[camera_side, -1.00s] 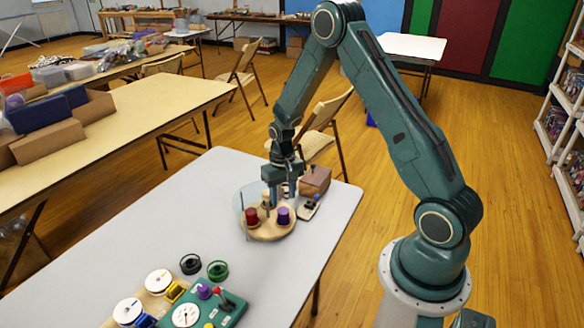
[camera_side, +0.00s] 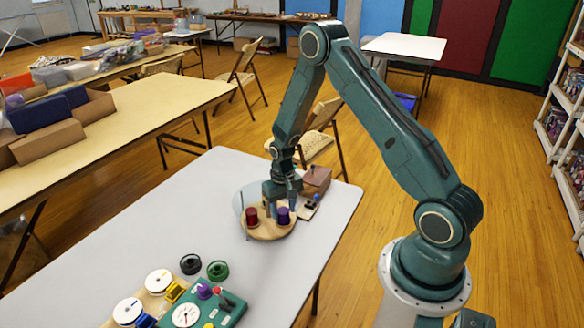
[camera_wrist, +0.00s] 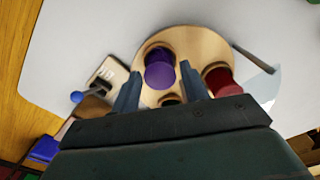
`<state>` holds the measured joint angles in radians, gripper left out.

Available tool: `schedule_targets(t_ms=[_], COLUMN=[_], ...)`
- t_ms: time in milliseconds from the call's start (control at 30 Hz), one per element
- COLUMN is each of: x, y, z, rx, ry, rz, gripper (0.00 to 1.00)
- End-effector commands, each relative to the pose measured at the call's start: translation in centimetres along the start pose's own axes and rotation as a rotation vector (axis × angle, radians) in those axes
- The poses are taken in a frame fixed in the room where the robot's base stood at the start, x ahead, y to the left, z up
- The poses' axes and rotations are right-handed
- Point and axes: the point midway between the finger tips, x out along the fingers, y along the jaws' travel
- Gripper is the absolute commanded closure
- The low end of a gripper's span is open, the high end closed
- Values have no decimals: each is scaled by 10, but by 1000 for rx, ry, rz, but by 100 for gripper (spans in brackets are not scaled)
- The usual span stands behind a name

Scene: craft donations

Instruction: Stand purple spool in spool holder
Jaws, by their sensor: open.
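The purple spool (camera_side: 283,215) stands on the right side of the round wooden spool holder (camera_side: 268,234). In the wrist view, the purple spool (camera_wrist: 159,75) sits at a dark round recess in the holder (camera_wrist: 190,38); how deep it sits cannot be told. A red spool (camera_side: 251,215) stands at the holder's left and shows in the wrist view (camera_wrist: 222,82). My gripper (camera_side: 277,208) is low over the holder, behind the purple spool. In the wrist view, the open fingertips of my gripper (camera_wrist: 159,80) lie on either side of the purple spool. Contact is not visible.
A clear panel (camera_side: 238,202) rises at the holder's back left. A brown box (camera_side: 315,180) and a small wooden stand (camera_side: 305,212) are close at the right. Thread spools and a green board (camera_side: 222,308) lie at the front. The table's middle left is free.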

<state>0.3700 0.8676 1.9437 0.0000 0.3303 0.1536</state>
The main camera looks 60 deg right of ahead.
Motion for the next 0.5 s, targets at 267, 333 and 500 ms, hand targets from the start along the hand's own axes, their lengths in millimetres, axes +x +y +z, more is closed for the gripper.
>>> schedule_targets(t_ms=[267,333,500], x=[0,0,-1], y=[0,0,0], z=[0,0,0], rx=[0,0,0], ry=[0,0,0], rz=[0,0,0], gripper=[73,82,82])
